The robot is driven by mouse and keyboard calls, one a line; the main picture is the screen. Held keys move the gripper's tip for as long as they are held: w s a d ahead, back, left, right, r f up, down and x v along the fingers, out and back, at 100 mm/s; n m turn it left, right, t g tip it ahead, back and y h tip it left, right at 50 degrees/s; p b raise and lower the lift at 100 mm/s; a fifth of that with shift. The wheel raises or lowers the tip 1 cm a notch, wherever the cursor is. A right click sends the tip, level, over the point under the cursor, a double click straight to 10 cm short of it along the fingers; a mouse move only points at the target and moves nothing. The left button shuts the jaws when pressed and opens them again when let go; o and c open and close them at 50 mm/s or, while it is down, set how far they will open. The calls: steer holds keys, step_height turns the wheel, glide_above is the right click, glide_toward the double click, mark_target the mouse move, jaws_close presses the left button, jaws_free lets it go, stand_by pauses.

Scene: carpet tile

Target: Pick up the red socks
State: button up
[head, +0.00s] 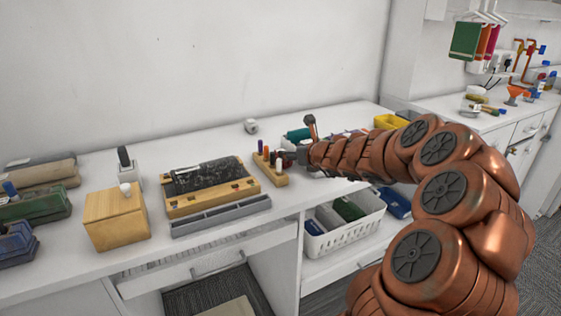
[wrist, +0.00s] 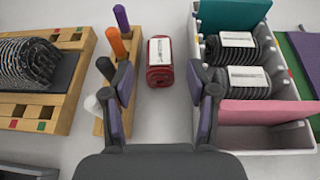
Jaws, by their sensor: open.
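The red socks (wrist: 160,76) are a small rolled bundle with a white label, lying on the white surface in the wrist view. My gripper (wrist: 161,92) is open and empty, its two fingers on either side of the picture and the socks ahead between them. In the head view my gripper (head: 301,152) is over the counter at the end of my copper arm.
A wooden holder (wrist: 100,127) with purple, orange and dark handles stands close by the left finger. A white bin (wrist: 288,139) with dark labelled bundles and teal and pink pieces is close by the right finger. A wooden tray (wrist: 60,115) lies farther left.

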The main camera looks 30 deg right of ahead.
steer(key=shift+x, duration=3.35)
steer(key=shift+r, duration=0.15)
steer(key=c, duration=0.9)
